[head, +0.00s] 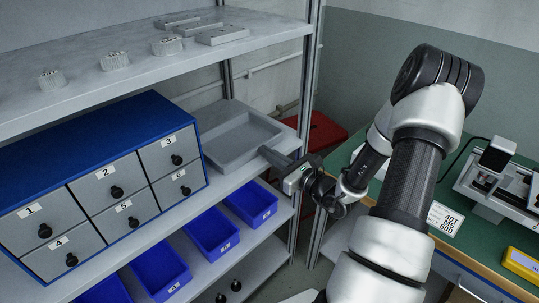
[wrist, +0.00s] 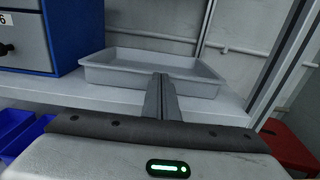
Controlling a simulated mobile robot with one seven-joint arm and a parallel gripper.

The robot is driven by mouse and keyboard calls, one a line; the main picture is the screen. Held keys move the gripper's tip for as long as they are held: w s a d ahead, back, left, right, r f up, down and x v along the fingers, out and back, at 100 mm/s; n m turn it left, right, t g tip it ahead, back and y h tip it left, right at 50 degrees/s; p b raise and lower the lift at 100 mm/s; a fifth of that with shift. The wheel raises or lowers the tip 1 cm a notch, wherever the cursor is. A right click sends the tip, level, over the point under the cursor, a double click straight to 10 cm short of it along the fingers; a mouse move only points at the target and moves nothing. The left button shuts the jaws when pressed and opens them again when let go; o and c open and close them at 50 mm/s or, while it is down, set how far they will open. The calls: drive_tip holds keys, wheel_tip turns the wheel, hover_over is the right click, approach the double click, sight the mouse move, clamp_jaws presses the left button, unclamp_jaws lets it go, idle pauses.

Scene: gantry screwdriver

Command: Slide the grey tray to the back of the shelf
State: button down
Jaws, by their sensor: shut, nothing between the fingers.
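The grey tray (head: 238,139) is shallow and rectangular and lies on the middle shelf (head: 262,163), just right of the blue drawer cabinet. In the wrist view the tray (wrist: 119,74) spans the upper middle, with its front wall facing me and some bare shelf (wrist: 65,99) in front of it. My gripper (head: 264,152) is at the tray's front right. In the wrist view its fingers (wrist: 163,78) are closed together, point at the tray and overlap its front wall. I cannot tell whether the fingertips touch the tray.
The blue cabinet (head: 95,150) with numbered drawers stands close left of the tray. A shelf post (head: 308,90) rises to the right. Blue bins (head: 212,232) sit on the shelf below. Metal parts (head: 222,35) lie on the shelf above. A green workbench (head: 470,235) stands right.

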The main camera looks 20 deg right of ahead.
sight(253, 144)
drive_tip(key=shift+w, duration=0.1)
drive_tip(key=x, duration=0.6)
drive_tip(key=shift+w+a, duration=0.1)
drive_tip(key=shift+w, duration=0.1)
drive_tip(key=shift+s, duration=0.1)
